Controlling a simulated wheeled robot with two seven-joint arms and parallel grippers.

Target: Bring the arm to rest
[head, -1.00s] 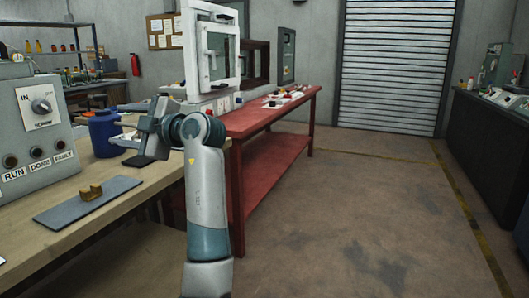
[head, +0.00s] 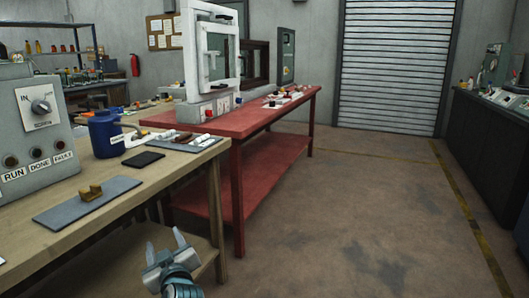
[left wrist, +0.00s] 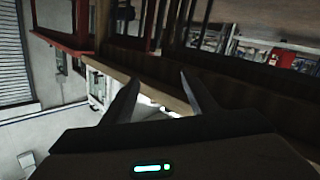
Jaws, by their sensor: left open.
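My left gripper (head: 168,245) is low at the bottom of the head view, in front of the wooden bench (head: 150,183) and below its top. Its two fingers are spread apart with nothing between them. In the left wrist view the fingers of the left gripper (left wrist: 160,92) also stand apart and empty, with the room appearing turned on its side behind them. Most of the left arm is out of the head view. My right gripper is not in view.
The wooden bench carries a grey control box (head: 38,125), a blue container (head: 104,134), a dark flat pad (head: 144,159) and a grey plate (head: 70,212) with a brass-coloured block (head: 90,193). A red table (head: 245,122) stands behind. The floor (head: 370,220) to the right is clear.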

